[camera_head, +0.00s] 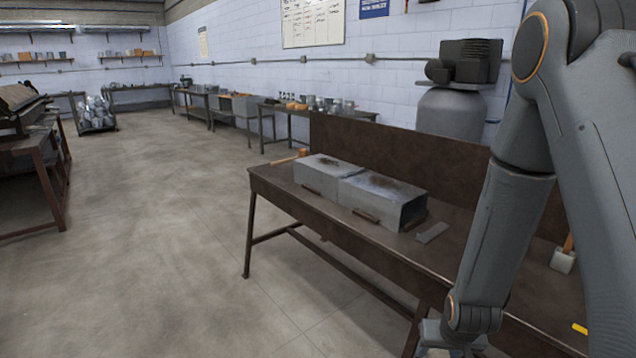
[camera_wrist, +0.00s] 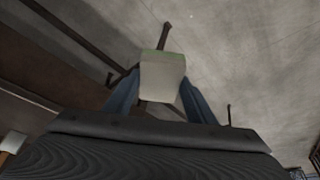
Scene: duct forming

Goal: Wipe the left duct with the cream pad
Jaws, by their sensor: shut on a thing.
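The left duct (camera_head: 334,171) is a grey metal box lying on the brown workbench (camera_head: 285,189), with a dark brown stain on its top. A second stained duct (camera_head: 382,201) lies end to end with it on the right, its open end facing right. My gripper (camera_wrist: 160,88) is shut on the cream pad (camera_wrist: 163,75), which has a green edge at its far side. In the head view my gripper (camera_head: 448,347) is low at the bottom edge, in front of the bench and well apart from the ducts. The pad cannot be made out there.
A brown back panel (camera_head: 400,152) stands behind the ducts. A wooden mallet (camera_head: 298,156) lies at the bench's left end. A flat grey piece (camera_head: 432,233), a white-headed mallet (camera_head: 563,261) and a yellow item (camera_head: 580,328) are farther right.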

